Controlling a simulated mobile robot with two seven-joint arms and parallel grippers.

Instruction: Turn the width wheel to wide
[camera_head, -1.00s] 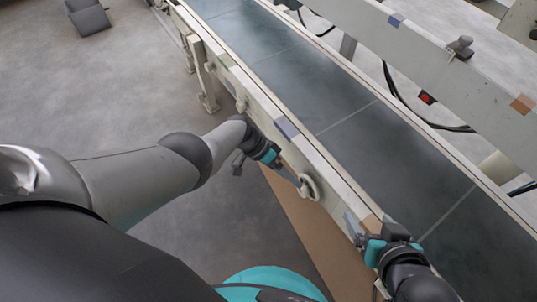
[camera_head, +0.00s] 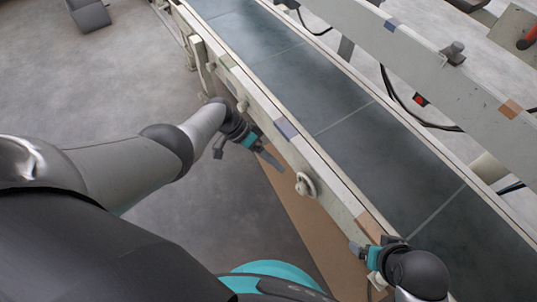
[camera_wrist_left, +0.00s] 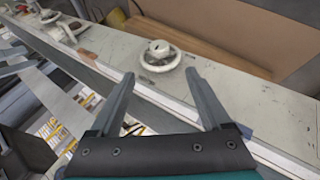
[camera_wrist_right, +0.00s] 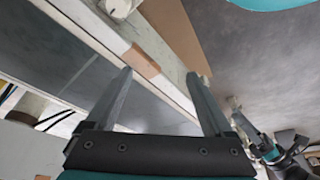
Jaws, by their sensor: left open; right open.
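A pale handwheel (camera_head: 305,184) is on the side of the conveyor's near rail in the head view. I cannot read any wheel setting. My left gripper (camera_head: 272,160) is open and empty, up and left of the handwheel and apart from it. My right gripper (camera_head: 360,250) is open and empty beside the near rail, below and right of the wheel.
The dark conveyor belt (camera_head: 370,140) runs diagonally between the near rail and the far rail (camera_head: 420,60), which carries a knob (camera_head: 455,52). A brown board (camera_head: 310,225) lies below the near rail.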

